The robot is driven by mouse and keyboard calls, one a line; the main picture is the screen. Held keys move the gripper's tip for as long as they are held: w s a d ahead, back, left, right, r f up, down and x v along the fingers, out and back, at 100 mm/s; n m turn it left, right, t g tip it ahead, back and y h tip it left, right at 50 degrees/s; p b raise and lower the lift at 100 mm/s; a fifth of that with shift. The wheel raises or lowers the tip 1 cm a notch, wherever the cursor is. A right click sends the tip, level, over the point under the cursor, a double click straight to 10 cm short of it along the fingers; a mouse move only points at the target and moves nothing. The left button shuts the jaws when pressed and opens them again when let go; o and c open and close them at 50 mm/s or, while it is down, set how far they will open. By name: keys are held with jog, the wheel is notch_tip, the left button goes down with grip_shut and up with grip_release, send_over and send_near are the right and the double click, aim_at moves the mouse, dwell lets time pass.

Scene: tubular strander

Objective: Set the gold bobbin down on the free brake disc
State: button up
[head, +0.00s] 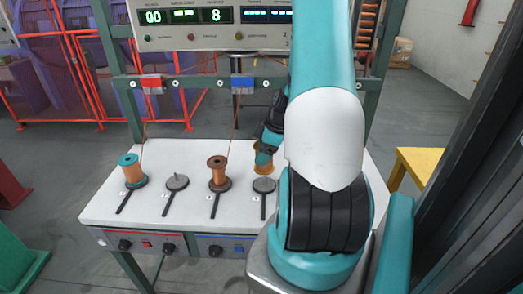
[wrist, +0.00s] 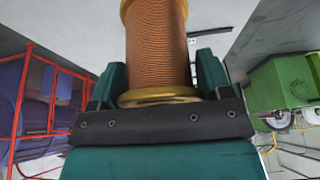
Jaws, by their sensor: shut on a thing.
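The gold bobbin (head: 264,170), wound with copper wire, is in my gripper (head: 268,142), partly hidden by my arm in the head view. In the wrist view the bobbin (wrist: 157,45) sits between the two fingers of my gripper (wrist: 158,78), which is shut on it. Two brake discs look bare: one (head: 177,182) second from left, and one (head: 264,186) at the right, just below and in front of the bobbin in the picture. I cannot tell the height gap there. A teal-flanged bobbin (head: 133,172) and a brown-flanged bobbin (head: 217,172) stand on the other visible discs.
The discs are on a white table (head: 155,212) with control boxes (head: 140,243) along its front edge. A green frame with a display panel (head: 215,25) stands behind it. A yellow stand (head: 420,160) is at the right.

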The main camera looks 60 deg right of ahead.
jog(key=shift+f+b, duration=2.1)
jog(key=shift+f, duration=0.85)
jog(key=o, duration=1.4)
jog(key=v, duration=1.7)
jog(key=shift+r+b, duration=0.2)
jog(key=shift+b, duration=0.1)
jog(key=shift+a, duration=0.1)
